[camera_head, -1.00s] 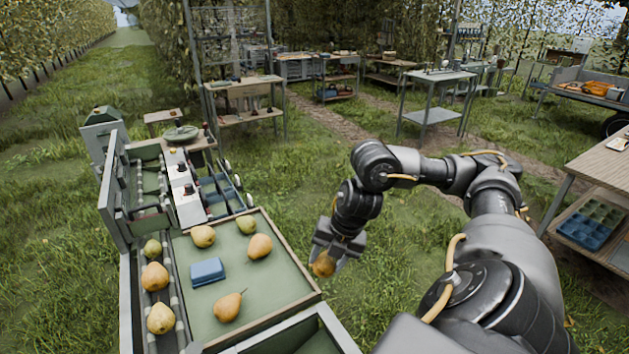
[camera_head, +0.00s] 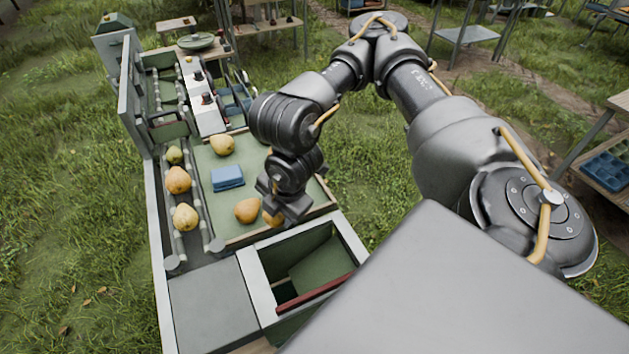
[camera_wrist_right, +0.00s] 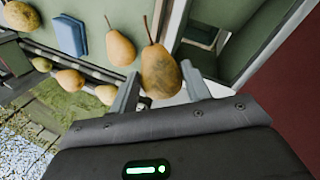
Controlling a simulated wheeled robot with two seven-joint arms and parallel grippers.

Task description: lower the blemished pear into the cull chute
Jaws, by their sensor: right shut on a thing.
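My right gripper (camera_head: 279,211) is shut on a yellow-brown pear (camera_head: 269,220), mostly hidden behind it in the head view. In the right wrist view the speckled pear (camera_wrist_right: 161,74) sits between the fingers (camera_wrist_right: 160,90), stem up in the picture. They are at the green tray's near right corner, just beyond the chute. The cull chute (camera_head: 340,222) is an open green-lined box with a pale rim, an inner sloped panel and a red edge. Part of its opening shows in the right wrist view (camera_wrist_right: 238,52). My left gripper is out of view.
A loose pear (camera_head: 246,210) lies close to the held one. The green tray (camera_head: 218,195) also holds a blue block (camera_head: 227,178) and another pear (camera_head: 222,145). Several pears sit in the roller lane (camera_head: 201,205) at left. A grey flat lid (camera_head: 212,300) lies left of the chute.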

